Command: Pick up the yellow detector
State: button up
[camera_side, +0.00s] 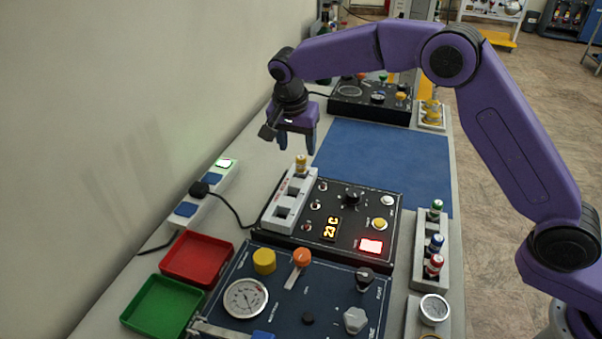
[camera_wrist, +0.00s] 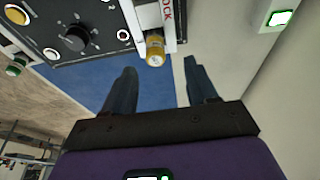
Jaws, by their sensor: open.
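The yellow detector (camera_side: 301,162) is a small yellow cylinder standing in the far end of a white slotted dock (camera_side: 276,221). It also shows in the wrist view (camera_wrist: 155,50), at the edge of the dock (camera_wrist: 168,12). My gripper (camera_side: 297,143) points down with its fingers apart, just above the detector in the side view. In the wrist view the fingertips (camera_wrist: 160,66) lie to either side of the detector's line, with nothing between them. The detector's lower part is hidden in the dock.
The dock sits on a black control panel (camera_side: 385,207) with knobs and a lit display. A blue mat (camera_side: 390,150) lies clear behind it. Red (camera_side: 197,257) and green (camera_side: 162,306) trays, a power strip (camera_side: 213,195) and a rack of small bottles (camera_side: 420,240) stand around.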

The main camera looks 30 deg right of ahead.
aim_at(301, 157)
jog(key=shift+s+x, duration=0.15)
jog(key=shift+x, duration=1.3)
jog(key=shift+s+x, duration=0.15)
jog(key=shift+x, duration=1.3)
jog(key=shift+d, duration=0.1)
grip_shut()
